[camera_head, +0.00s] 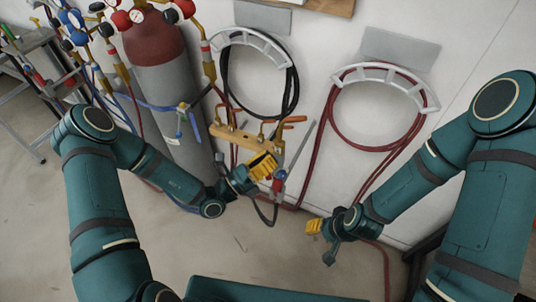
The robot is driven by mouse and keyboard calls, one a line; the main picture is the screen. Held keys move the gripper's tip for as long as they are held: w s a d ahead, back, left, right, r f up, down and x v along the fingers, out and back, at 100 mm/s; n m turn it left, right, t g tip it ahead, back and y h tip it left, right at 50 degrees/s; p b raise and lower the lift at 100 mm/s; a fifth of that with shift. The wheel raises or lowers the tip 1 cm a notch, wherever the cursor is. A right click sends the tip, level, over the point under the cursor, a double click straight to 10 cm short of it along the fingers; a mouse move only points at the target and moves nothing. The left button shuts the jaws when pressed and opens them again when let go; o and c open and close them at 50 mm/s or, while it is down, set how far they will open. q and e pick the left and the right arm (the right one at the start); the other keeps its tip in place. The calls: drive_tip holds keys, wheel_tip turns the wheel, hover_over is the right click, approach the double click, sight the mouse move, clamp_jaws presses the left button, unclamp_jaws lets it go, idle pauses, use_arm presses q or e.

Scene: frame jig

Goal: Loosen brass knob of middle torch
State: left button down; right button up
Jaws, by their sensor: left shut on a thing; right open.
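Several torches with brass tubes hang from a wooden rack (240,137) on the wall. The middle torch (265,131) shows its brass upper end above the rack; its lower part and brass knob are hidden behind my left gripper. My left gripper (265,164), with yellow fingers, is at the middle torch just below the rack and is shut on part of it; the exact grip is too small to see. My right gripper (314,227) is open and empty, low and to the right, apart from the rack.
A tall grey cylinder with a maroon top (160,45) stands left of the rack. A black hose (292,95) and a red hose (334,125) hang coiled on wall brackets. A metal cart (32,42) is at far left. Floor in front is mostly clear.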

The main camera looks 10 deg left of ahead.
idle(0.4)
use_arm(q)
drive_tip(key=c, duration=0.8)
unclamp_jaws()
drive_tip(key=v, duration=1.2)
drive_tip(key=shift+a, duration=0.1)
drive_tip(key=shift+o, duration=0.2)
